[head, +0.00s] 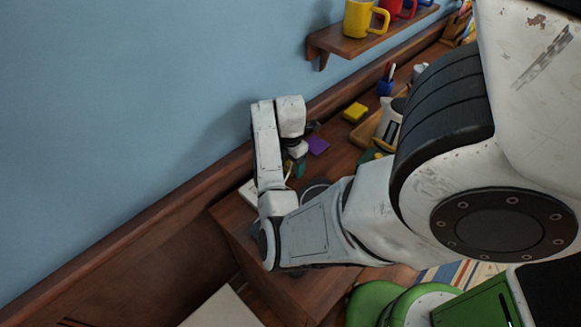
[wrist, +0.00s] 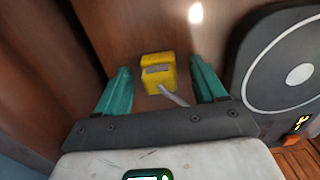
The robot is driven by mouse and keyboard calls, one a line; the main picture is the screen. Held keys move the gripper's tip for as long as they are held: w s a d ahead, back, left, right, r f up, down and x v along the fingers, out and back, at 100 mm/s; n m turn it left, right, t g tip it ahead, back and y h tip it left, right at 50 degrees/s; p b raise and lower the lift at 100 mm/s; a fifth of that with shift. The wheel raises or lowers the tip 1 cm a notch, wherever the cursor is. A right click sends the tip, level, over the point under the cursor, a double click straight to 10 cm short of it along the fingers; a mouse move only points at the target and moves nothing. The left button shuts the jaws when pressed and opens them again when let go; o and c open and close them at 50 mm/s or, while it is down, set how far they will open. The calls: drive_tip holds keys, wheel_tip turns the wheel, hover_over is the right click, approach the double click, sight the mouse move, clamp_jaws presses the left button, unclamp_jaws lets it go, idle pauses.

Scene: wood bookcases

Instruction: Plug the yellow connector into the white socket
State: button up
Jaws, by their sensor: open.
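The yellow connector (wrist: 159,68) shows in the wrist view, with a grey cable running from it toward my gripper. My gripper (wrist: 160,72) is open, with one teal finger on each side of the connector and a gap on both sides. I cannot tell how far the connector is from the fingertips in depth. In the head view my gripper (head: 296,166) is small and partly hidden by my arm, over the dark wood desk. The connector is not clear there. I cannot make out the white socket for certain in either view.
A dark round object with a white ring (wrist: 289,73) stands close right of my gripper. On the desk (head: 335,133) are a purple block (head: 317,146), a yellow block (head: 355,112) and a blue pen cup (head: 385,87). A shelf (head: 345,45) with mugs hangs above.

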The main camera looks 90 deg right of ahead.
sight(291, 163)
drive_tip(key=shift+c, duration=0.5)
drive_tip(key=c, duration=1)
drive_tip(key=shift+o, duration=0.2)
drive_tip(key=shift+r, duration=0.55)
wheel_tip(291, 163, up, 2)
drive_tip(key=shift+s+r+b, duration=0.1)
drive_tip(key=shift+r+b, duration=0.05)
drive_tip(key=shift+b, duration=0.2)
drive_tip(key=s+a+r+p, duration=0.5)
drive_tip(key=s+a+r, duration=0.3)
drive_tip(key=a, duration=0.3)
drive_tip(key=shift+s+r, duration=0.15)
drive_tip(key=shift+r, duration=0.65)
